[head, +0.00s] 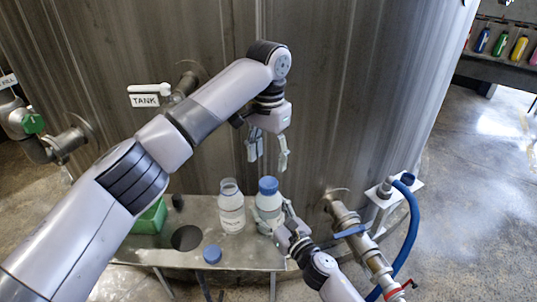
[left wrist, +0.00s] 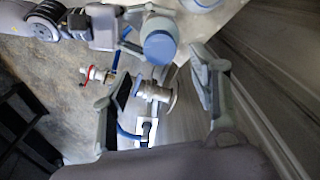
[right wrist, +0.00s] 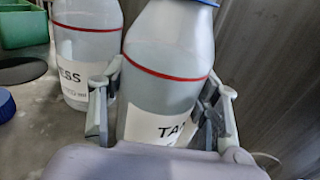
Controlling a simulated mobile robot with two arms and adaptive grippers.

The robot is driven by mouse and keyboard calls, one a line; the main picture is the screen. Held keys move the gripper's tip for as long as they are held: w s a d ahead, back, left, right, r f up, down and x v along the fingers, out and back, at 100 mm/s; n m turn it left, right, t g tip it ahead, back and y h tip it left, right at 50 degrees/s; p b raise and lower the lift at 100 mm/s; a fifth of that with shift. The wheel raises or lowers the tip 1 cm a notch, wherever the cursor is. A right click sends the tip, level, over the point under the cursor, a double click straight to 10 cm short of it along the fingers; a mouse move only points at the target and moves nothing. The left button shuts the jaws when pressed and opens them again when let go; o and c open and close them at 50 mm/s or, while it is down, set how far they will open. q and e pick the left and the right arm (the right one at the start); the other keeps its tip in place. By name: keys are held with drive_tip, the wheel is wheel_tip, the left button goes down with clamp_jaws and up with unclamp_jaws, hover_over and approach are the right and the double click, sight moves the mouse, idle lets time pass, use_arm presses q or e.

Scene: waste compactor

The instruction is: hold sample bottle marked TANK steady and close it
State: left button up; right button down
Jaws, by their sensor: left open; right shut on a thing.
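The sample bottle marked TANK (head: 268,205) stands upright on the metal bench with a blue cap (head: 268,185) on its mouth; I cannot tell how tight the cap is. Its label, partly hidden, reads "TA" in the right wrist view (right wrist: 168,90). My right gripper (head: 275,219) is shut around the bottle's body, a finger on each side. My left gripper (head: 269,158) is open and empty above the cap, fingers pointing down. In the left wrist view the cap (left wrist: 160,46) shows between and beyond the open fingers.
An uncapped bottle (head: 231,210) stands just left, its label ending in "ESS". A loose blue cap (head: 212,254) lies on the bench (head: 205,215) near a round hole (head: 186,238). A green container (head: 150,218) is at left. A blue-handled valve pipe (head: 350,230) and blue hose (head: 411,230) stand right.

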sight(268, 182)
use_arm(q)
drive_tip(key=shift+f, duration=0.1)
idle(0.3)
drive_tip(key=shift+f, duration=3.9)
drive_tip(key=shift+c, duration=0.2)
drive_tip(key=c, duration=1.2)
drive_tip(key=o, duration=1.4)
drive_tip(key=shift+r, duration=0.1)
